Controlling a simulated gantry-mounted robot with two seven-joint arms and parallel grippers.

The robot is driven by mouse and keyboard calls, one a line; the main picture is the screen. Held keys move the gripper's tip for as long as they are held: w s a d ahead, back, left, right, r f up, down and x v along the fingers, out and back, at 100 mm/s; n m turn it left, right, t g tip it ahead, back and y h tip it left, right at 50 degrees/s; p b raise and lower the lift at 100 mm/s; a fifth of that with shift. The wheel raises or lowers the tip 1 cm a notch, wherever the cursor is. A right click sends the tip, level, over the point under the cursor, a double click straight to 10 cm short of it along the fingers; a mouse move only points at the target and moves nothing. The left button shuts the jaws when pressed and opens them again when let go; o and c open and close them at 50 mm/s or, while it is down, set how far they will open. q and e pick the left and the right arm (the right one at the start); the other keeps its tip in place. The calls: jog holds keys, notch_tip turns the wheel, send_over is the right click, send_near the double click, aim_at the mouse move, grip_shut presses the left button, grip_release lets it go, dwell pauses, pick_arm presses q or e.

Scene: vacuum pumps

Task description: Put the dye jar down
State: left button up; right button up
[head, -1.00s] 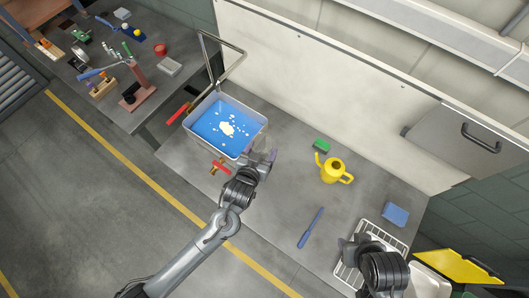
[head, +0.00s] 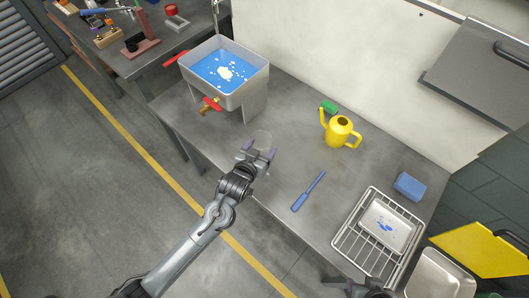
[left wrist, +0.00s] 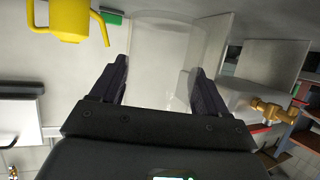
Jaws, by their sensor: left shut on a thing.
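The dye jar is a clear, see-through vessel (head: 263,138) in front of the sink basin. It also shows as a faint transparent shape in the left wrist view (left wrist: 160,62). My left gripper (head: 258,154) is shut on the jar, with one dark finger on each side of it in the left wrist view (left wrist: 159,85). The jar is over the grey worktop (head: 285,155); whether its base touches the top I cannot tell. My right gripper (head: 350,286) is partly cut off at the bottom edge, and its jaws are unclear.
A grey basin (head: 231,97) of blue liquid with white bits and a brass tap (head: 209,106) stands behind left. A yellow watering can (head: 340,131), green block (head: 329,107), blue-handled tool (head: 303,199), blue sponge (head: 409,186) and wire rack (head: 345,236) with a tray lie rightward. Worktop around the jar is mostly clear.

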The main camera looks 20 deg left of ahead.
pick_arm(q)
jog(key=shift+f, duration=0.3)
jog(key=shift+d+f, duration=0.1)
jog(key=shift+s, duration=0.1)
jog(key=shift+p, duration=0.45)
jog(key=shift+f+b, duration=1.1)
jog(key=shift+f, duration=1.4)
jog(key=shift+f+b, duration=0.2)
jog(key=shift+b, duration=0.1)
jog(key=shift+f, duration=0.55)
